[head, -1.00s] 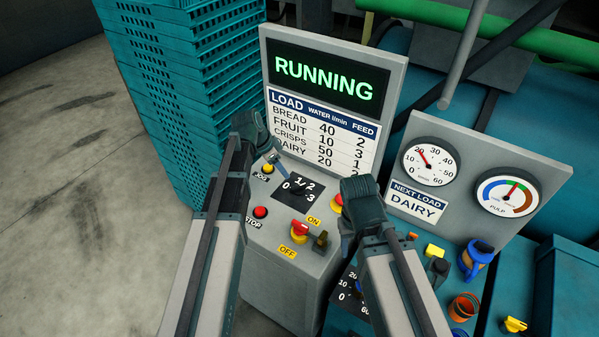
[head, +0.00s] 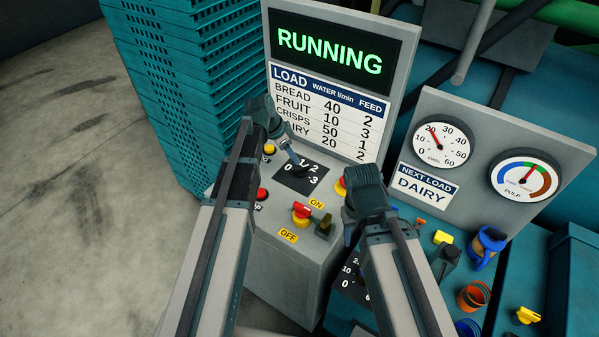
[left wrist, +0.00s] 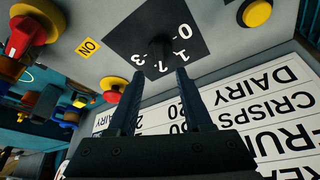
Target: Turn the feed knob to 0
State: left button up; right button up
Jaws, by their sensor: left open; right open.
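The feed knob (left wrist: 160,47) is a dark knob on a black dial plate (left wrist: 140,33) marked 0 to 3. In the head view the dial plate (head: 318,169) lies on the grey control box, and my left gripper partly covers it. My left gripper (head: 295,161) is open over the dial. In the left wrist view its two fingers (left wrist: 158,76) point at the knob, with the knob just beyond and between the tips. I cannot tell which number the knob points to. My right gripper (head: 349,232) is open, right of the ON/OFF switch, its fingers mostly hidden.
A red-yellow ON/OFF switch (head: 301,213), a red button (head: 262,194) and a yellow button (head: 269,150) surround the dial. The screen (head: 330,52) reads RUNNING above a load table. The gauge panel reads NEXT LOAD DAIRY (head: 425,186). Stacked teal crates (head: 185,80) stand left.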

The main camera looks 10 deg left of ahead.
aim_at(301, 168)
pick_arm(q)
jog(key=b+x, duration=0.6)
jog(key=x, duration=0.1)
jog(key=shift+d+f, duration=0.15)
jog(key=shift+f, duration=0.2)
grip_shut()
